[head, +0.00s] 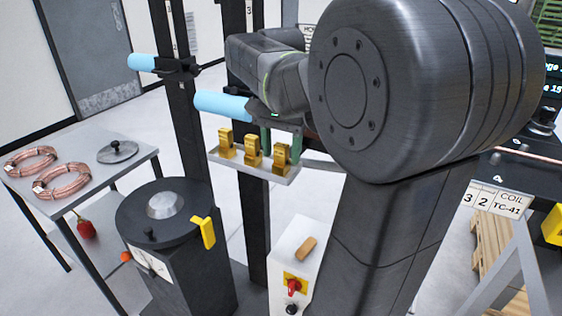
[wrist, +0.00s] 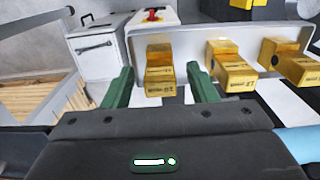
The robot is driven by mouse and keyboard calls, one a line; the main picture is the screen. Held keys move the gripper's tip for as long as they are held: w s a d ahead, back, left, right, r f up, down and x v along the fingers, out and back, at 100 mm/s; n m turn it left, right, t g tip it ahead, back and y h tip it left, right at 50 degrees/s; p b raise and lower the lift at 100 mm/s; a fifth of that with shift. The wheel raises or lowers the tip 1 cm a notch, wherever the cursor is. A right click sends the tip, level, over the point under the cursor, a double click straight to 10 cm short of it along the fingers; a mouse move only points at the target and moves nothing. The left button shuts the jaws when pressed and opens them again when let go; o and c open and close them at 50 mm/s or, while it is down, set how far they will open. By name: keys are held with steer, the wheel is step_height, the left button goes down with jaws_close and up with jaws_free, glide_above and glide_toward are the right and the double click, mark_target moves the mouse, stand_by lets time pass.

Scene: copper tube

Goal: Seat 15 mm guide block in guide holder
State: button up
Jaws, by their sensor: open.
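Three brass guide blocks stand in a row on a pale rack: a left one (head: 225,143), a middle one (head: 252,151) and a right one (head: 281,158). My gripper (head: 281,137) is at the right one. In the wrist view my gripper (wrist: 159,70) is open, with one green finger on each side of a brass block (wrist: 159,72), with visible gaps. The other two blocks, one in the middle (wrist: 230,68) and one at the right (wrist: 289,62), stand outside the fingers. Their labels are too small to read surely. I cannot make out the guide holder.
The rack (head: 222,163) is beside a dark post (head: 257,215). Light blue cylinders (head: 222,105) are close to my wrist. Below stand a dark drum-shaped stand (head: 130,212) and a white cabinet (head: 288,238) with a red knob (head: 293,287). A table with copper coils (head: 62,179) is at the left.

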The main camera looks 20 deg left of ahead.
steer(key=shift+f, duration=0.55)
jaws_close()
